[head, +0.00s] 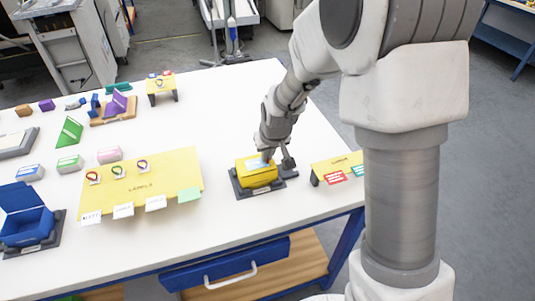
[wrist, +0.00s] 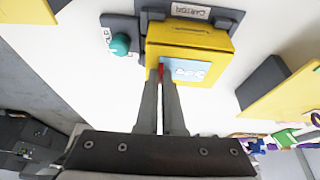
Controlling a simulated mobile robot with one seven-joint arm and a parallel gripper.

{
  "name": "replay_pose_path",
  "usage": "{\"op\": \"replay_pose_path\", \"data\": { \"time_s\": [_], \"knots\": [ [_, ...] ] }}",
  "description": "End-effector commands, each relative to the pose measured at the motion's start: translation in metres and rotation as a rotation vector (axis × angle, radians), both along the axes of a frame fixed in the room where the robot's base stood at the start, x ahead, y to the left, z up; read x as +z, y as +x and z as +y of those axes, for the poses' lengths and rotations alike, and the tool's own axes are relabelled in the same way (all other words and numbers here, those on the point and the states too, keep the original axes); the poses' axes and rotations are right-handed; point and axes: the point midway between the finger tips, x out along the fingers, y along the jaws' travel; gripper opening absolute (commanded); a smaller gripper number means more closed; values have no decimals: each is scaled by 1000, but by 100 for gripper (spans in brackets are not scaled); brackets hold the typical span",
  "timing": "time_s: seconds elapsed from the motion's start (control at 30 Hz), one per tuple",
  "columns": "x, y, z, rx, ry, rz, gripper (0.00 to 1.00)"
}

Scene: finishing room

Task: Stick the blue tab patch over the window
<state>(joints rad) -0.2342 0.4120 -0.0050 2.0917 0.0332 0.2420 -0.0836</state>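A yellow carton (head: 258,176) sits in a dark holder (head: 240,192) near the table's right end; it also shows in the wrist view (wrist: 190,40). On its face is a light blue rectangle with white marks (wrist: 190,70); I cannot tell whether it is the window or a patch over it. My gripper (wrist: 160,68) is at the carton, beside this rectangle's left edge in the wrist view. Its fingers are nearly together with a thin red piece (wrist: 161,72) between the tips. I cannot make out a blue tab there. The fingertips hide part of the carton's edge.
A dark fixture with a teal knob (wrist: 120,44) stands close beside the carton. A yellow stand (head: 322,168) with red and teal pieces is to the right. A large yellow board (head: 150,175) with several hanging labels lies left. A blue open box (head: 25,225) is at far left.

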Motion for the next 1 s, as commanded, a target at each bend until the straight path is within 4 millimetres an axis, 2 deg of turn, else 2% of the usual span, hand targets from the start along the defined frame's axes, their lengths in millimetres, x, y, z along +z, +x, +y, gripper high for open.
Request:
{"op": "replay_pose_path", "data": {
  "time_s": [0.07,0.57,0.6,0.77,0.97,1.0],
  "knots": [
    [-4,-3,-1,0,-2,12,0],
    [1,-3,-1,0,-2,12,0],
    [1,-3,-1,0,-2,11,10],
    [2,-2,0,0,-1,8,39],
    [3,-1,0,0,-1,5,40],
    [3,-1,0,0,-1,5,43]
  ]
}}
